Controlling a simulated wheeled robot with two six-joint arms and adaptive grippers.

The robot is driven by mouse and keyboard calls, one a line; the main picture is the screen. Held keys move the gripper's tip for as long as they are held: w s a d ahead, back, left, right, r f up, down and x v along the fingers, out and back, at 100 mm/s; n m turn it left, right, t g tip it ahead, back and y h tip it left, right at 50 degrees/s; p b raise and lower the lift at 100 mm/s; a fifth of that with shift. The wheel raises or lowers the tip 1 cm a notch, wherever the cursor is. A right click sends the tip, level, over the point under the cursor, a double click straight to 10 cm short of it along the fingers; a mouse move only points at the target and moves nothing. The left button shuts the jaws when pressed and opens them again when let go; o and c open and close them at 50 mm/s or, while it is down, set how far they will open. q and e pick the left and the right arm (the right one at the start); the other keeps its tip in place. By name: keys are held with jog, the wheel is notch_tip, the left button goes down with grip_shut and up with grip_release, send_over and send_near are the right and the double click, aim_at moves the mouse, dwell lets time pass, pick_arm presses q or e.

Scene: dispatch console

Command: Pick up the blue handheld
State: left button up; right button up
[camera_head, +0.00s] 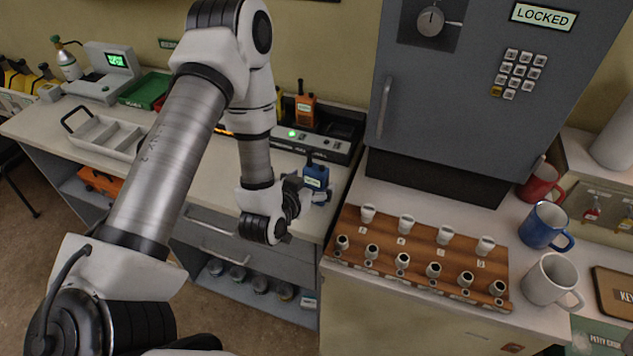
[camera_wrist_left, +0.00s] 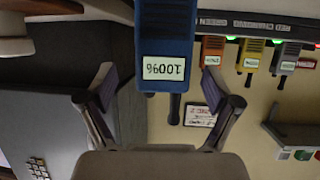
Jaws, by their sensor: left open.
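The blue handheld (camera_head: 316,176) stands at the right end of the white counter, by the drawer unit. In the left wrist view the blue handheld (camera_wrist_left: 165,45) appears upside down, with a label reading 100% and a dark antenna. My left gripper (camera_head: 306,188) is at the handheld, partly hidden behind its own wrist. In the left wrist view its fingers (camera_wrist_left: 158,82) are open, one on each side of the handheld, with a gap showing on both sides. My right gripper is not in view.
A charging dock (camera_head: 320,143) with an orange handheld (camera_head: 305,108) stands behind. In the left wrist view orange, yellow and grey handhelds (camera_wrist_left: 248,57) line the dock. A grey cabinet (camera_head: 460,90) rises behind.

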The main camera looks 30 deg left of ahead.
aim_at(312, 179)
pick_arm(q)
jog(key=x, duration=0.3)
jog(key=shift+w+a+f, duration=0.2)
jog(key=shift+w+a, duration=0.1)
jog(key=shift+w, duration=0.05)
jog(key=shift+s+d+r, duration=0.1)
jog(key=shift+s+r, duration=0.05)
jog(key=shift+s, duration=0.1)
jog(key=shift+c, duration=1)
jog(key=c, duration=1.3)
jog(key=shift+r, duration=0.1)
